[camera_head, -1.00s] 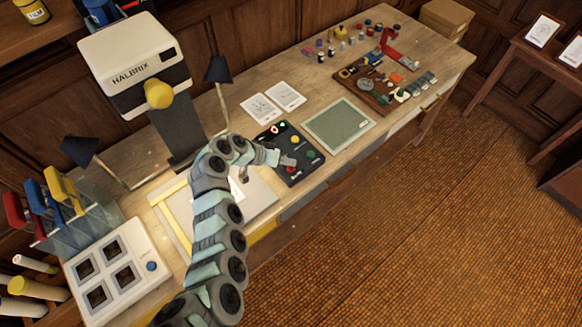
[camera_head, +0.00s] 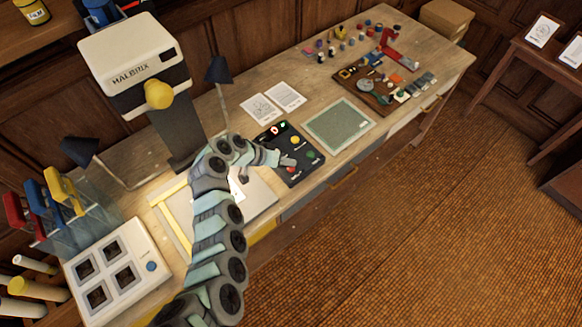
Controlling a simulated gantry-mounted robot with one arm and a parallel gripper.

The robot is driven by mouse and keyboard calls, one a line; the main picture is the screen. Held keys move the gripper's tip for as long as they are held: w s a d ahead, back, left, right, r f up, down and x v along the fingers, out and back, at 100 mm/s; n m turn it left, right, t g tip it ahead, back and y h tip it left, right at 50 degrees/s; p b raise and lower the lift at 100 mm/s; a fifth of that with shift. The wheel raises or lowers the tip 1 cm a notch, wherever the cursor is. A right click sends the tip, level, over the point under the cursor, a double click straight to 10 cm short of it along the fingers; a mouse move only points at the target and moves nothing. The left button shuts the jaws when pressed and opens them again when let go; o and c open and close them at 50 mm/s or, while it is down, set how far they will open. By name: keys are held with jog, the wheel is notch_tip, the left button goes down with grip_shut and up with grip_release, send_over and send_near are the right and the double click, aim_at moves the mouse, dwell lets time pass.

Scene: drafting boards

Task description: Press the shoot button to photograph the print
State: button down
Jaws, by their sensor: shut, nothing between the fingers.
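My gripper (camera_head: 288,162) is shut and empty, low over the box beside the red button; contact is unclear. The Halbrix camera (camera_head: 135,62) stands on its column above the pale copy board (camera_head: 262,197). A white sheet (camera_head: 235,188), perhaps the print, lies there, mostly hidden by my arm.
Two white cards (camera_head: 272,101) lie behind the box, and a green mat (camera_head: 339,125) lies to its right. Dark lamps (camera_head: 218,70) flank the camera column. A white panel with four dark windows (camera_head: 118,272) is at the front left. Small parts cover the bench's far end.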

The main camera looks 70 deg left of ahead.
aim_at(288, 169)
jog(key=shift+f, duration=0.15)
dwell(0.5)
jog(key=shift+f+b, duration=0.3)
jog(key=shift+b, duration=0.4)
jog(key=shift+f+b, duration=0.45)
jog(key=shift+b, duration=0.05)
dwell(0.4)
jog(key=shift+r, duration=0.95)
jog(key=shift+r+p, duration=1.15)
jog(key=shift+r, duration=1.4)
jog(key=shift+f, duration=0.1)
